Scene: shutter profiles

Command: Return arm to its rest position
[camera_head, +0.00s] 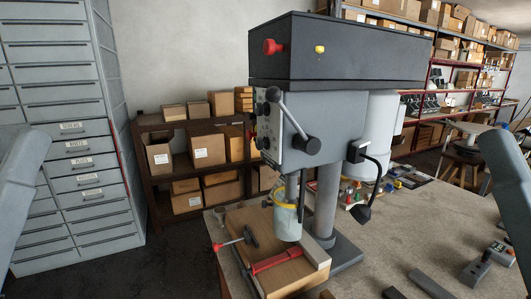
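A grey link of my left arm (20,185) shows at the left edge, and a grey link of my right arm (508,180) shows at the right edge. Both are cut off by the picture, and neither gripper is in view. Between them a grey drill press (290,140) with a black top cover (345,50) stands on the workbench (400,225). A wooden board (290,278) with a red-handled clamp (280,260) lies at the foot of the press. Neither visible arm link appears to touch the press.
A tall grey drawer cabinet (70,150) stands at the left. Shelves with cardboard boxes (208,150) stand behind the press. A small grey device (477,268) and dark bars (430,284) lie on the bench at the right. The floor (150,270) before the cabinet is clear.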

